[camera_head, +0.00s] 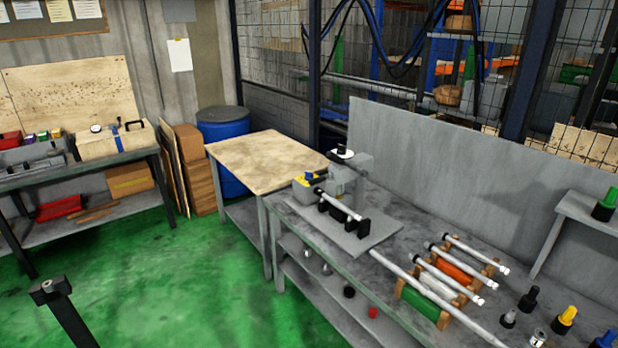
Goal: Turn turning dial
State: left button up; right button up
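The small grey grinder (352,180) stands on a grey base plate (372,236) on the metal workbench at centre. A white disc with a black knob (342,153) sits on top of it and looks like the dial; its markings are too small to read. A bright bar (340,205) lies across black supports at the grinder's front. A yellow and blue part (308,180) is at its left. Neither of my grippers can be made out in this view, and nothing touches the grinder or the knob.
A dark post with a block head (50,290) rises at lower left. A rack of bars (450,275) and several tool holders (565,318) stand right of the grinder. A wooden-topped table (262,150) adjoins the bench. The green floor (185,270) in front is clear.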

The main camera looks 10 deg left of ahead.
aim_at(308, 175)
jog(key=i+j+z, duration=0.35)
jog(key=j, duration=0.85)
jog(key=i+j+z, duration=0.2)
jog(key=j+z, duration=0.15)
jog(key=j, duration=0.9)
jog(key=j+z, duration=0.3)
jog(key=j, duration=1)
jog(key=i+z, duration=0.2)
jog(key=i, duration=0.2)
jog(key=i+j+z, duration=0.75)
jog(key=k+j, duration=0.05)
jog(key=j, duration=0.05)
